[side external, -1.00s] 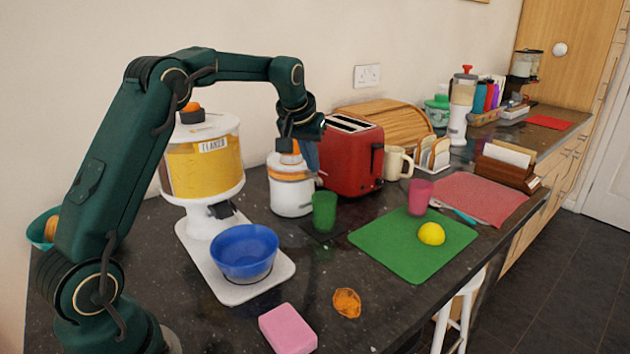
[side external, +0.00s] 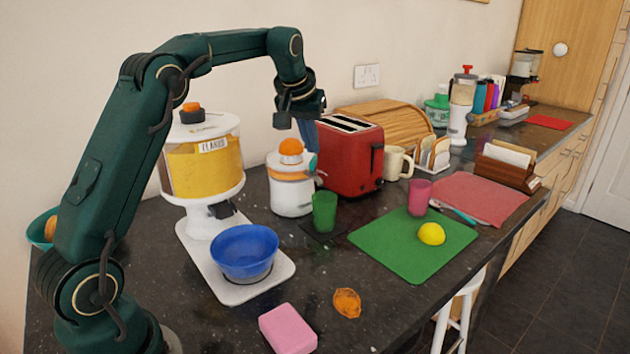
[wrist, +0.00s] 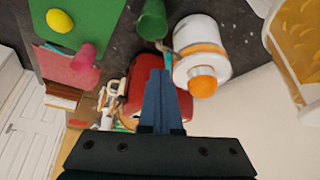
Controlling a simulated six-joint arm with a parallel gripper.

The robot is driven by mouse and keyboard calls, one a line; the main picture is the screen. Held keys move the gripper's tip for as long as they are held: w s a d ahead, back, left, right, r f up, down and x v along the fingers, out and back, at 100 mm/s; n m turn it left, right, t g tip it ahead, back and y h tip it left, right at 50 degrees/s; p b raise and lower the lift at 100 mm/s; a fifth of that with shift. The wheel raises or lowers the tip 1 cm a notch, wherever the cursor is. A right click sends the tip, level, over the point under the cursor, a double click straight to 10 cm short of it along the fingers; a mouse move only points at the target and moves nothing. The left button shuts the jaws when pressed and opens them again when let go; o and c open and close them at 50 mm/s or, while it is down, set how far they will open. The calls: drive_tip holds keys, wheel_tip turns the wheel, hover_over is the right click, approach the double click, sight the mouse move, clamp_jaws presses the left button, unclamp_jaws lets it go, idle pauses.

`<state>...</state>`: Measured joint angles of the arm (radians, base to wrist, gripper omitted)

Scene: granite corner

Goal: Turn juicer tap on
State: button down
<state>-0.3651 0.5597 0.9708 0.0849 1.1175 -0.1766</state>
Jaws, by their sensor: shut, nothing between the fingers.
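The juicer (side external: 291,184) is a white body with an orange band, and an orange half (side external: 291,147) sits on its top. It also shows in the wrist view (wrist: 201,65). A green cup (side external: 324,211) stands in front of it, on the side where a small spout shows. The tap itself is too small to make out clearly. My gripper (side external: 309,146) is shut and empty, with its blue fingers pointing down just right of the juicer's top, between it and the red toaster (side external: 350,160). In the wrist view my gripper (wrist: 160,75) is beside the juicer, apart from it.
A cereal dispenser (side external: 203,165) with a blue bowl (side external: 245,251) stands left of the juicer. A green mat (side external: 400,255) with a lemon (side external: 431,234) lies to the right. A pink sponge (side external: 288,329) and an orange peel piece (side external: 346,303) lie in front.

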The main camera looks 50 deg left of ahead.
sight(313, 163)
drive_tip(key=shift+r, duration=0.85)
wheel_tip(313, 163, down, 6)
drive_tip(key=s+a, duration=0.1)
drive_tip(key=a, duration=0.2)
drive_tip(key=shift+s, duration=0.2)
